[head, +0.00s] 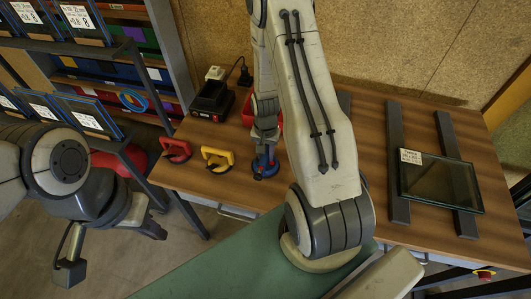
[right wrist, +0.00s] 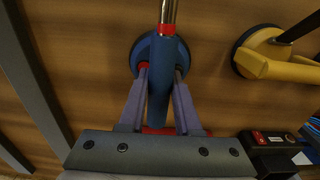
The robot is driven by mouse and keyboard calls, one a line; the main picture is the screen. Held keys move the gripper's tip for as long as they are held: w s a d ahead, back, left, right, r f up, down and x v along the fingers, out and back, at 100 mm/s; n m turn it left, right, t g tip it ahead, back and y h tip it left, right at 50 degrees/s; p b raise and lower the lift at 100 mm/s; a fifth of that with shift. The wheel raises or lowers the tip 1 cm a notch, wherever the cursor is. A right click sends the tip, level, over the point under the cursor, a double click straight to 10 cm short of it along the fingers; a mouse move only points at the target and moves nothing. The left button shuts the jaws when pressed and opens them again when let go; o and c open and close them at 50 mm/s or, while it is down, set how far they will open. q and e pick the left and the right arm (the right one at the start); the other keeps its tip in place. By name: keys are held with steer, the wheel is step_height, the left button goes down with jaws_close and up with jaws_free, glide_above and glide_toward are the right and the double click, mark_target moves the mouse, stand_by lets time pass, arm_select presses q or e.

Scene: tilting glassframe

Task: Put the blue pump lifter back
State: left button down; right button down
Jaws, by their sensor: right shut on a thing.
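The blue pump lifter (head: 265,170) is at the table's front-left part, right of the yellow lifter in the head view. My right gripper (head: 266,148) is above it, shut on its handle. In the right wrist view the blue handle (right wrist: 160,95) sits between the two fingers of the right gripper (right wrist: 160,80), with the round blue cup (right wrist: 146,52) beyond, against the wooden top. I cannot tell whether the cup touches the table. My left gripper (head: 110,250) is off the table at the lower left, fingers wide apart and empty.
A red lifter (head: 175,150) and a yellow lifter (head: 217,159) stand left of the blue one. A black charger (head: 212,101) is behind. Grey rails (head: 396,150) carry a glass pane (head: 441,184) on the right. A shelf rack (head: 182,60) stands left.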

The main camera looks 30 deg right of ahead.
steer(key=shift+f, duration=0.2)
steer(key=c, duration=0.6)
jaws_free()
steer(key=shift+r, duration=0.15)
